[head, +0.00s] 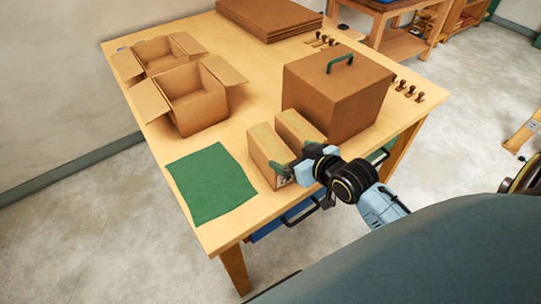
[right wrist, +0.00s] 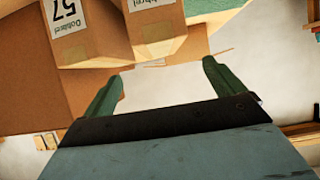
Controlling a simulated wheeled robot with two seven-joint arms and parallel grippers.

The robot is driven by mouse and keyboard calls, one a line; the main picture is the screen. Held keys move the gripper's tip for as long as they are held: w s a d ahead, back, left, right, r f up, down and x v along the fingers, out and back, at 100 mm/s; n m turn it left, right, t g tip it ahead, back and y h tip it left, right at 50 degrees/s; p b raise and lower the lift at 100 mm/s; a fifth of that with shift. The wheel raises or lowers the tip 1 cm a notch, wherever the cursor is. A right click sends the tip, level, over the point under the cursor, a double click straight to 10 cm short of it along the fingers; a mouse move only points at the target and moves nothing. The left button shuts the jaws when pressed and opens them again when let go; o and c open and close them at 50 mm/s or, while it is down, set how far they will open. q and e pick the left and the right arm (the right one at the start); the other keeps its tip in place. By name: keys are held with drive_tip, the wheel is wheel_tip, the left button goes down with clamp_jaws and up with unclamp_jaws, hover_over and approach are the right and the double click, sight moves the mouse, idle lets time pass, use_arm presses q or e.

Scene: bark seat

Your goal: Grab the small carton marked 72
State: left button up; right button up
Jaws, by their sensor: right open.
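Two small brown cartons stand side by side near the table's front edge in the head view, a left one (head: 261,147) and a right one (head: 296,126). In the right wrist view, one carton (right wrist: 92,48) has a label reading 57. The other carton (right wrist: 160,18) has a label cut off by the top edge; its number is out of frame. My right gripper (head: 293,160) is at the near ends of the cartons. In the right wrist view its green fingers (right wrist: 162,76) are open and empty, with the unread carton ahead between them. My left gripper is not in view.
A large brown box (head: 335,98) with a green handle stands close behind the small cartons. Two open boxes (head: 195,105) (head: 155,53) stand at the left. A green mat (head: 210,183) lies left of the cartons. Flat cardboard (head: 268,18) is stacked at the far end.

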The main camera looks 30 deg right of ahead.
sight(272, 144)
drive_tip(key=x, duration=0.5)
drive_tip(key=shift+r+x, duration=0.1)
drive_tip(key=shift+x, duration=1.25)
drive_tip(key=shift+r+x, duration=0.15)
drive_tip(key=shift+x, duration=1.15)
drive_tip(key=shift+w, duration=0.15)
drive_tip(key=c, duration=1.7)
